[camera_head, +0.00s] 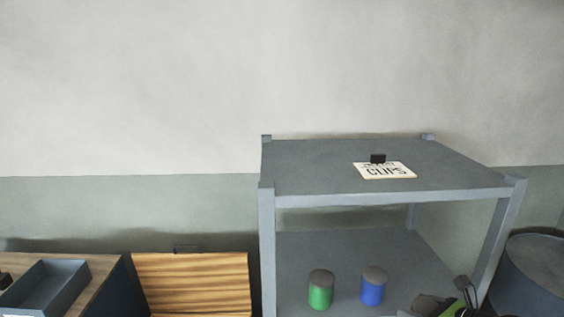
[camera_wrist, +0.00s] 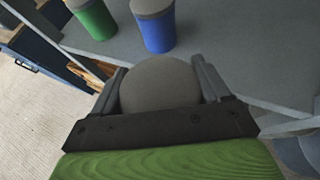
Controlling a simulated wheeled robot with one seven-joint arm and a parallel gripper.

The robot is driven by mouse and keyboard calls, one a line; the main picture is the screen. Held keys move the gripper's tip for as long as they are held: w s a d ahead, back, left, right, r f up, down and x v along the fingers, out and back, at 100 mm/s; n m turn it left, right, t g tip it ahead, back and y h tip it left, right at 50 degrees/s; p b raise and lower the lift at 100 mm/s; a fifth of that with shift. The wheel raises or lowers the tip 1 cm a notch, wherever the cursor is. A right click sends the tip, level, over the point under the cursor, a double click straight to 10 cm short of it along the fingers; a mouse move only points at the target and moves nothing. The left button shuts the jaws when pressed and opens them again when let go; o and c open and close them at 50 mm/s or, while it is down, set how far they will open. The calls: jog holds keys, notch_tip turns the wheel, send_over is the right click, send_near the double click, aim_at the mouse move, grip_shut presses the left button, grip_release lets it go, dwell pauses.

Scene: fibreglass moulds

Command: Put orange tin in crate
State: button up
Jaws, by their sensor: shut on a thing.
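My gripper (camera_wrist: 160,88) is shut on a round thing with a grey top (camera_wrist: 160,82), like the lids of the other tins. The fingers stand on either side of it. Its side colour is hidden, so I cannot tell if it is orange. In the head view my gripper (camera_head: 452,300) is at the bottom right, in front of the rack's lower shelf and partly cut off. No orange surface shows. A blue-grey open box (camera_head: 72,287) with raised walls, possibly the crate, is at the lower left; its inside looks empty where visible.
A green tin (camera_head: 320,292) and a blue tin (camera_head: 372,288) stand upright on the lower shelf (camera_head: 345,245) of a grey rack. A CLIPS sign (camera_head: 385,171) lies on its top. A striped wooden surface (camera_head: 192,280) is left of the rack. A dark drum (camera_head: 535,270) stands right.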

jog(key=s+a+f+n+g+y, duration=0.1)
jog(key=s+a+f+n+y, duration=0.1)
jog(key=a, duration=0.7)
jog(key=s+a+f+n+g+y, duration=0.2)
jog(key=a+f, duration=0.4)
jog(key=a, duration=0.4)
jog(key=shift+s+n+g, duration=0.3)
jog(key=shift+s+n, duration=0.3)
jog(key=shift+s, duration=0.5)
jog(key=shift+f, duration=0.1)
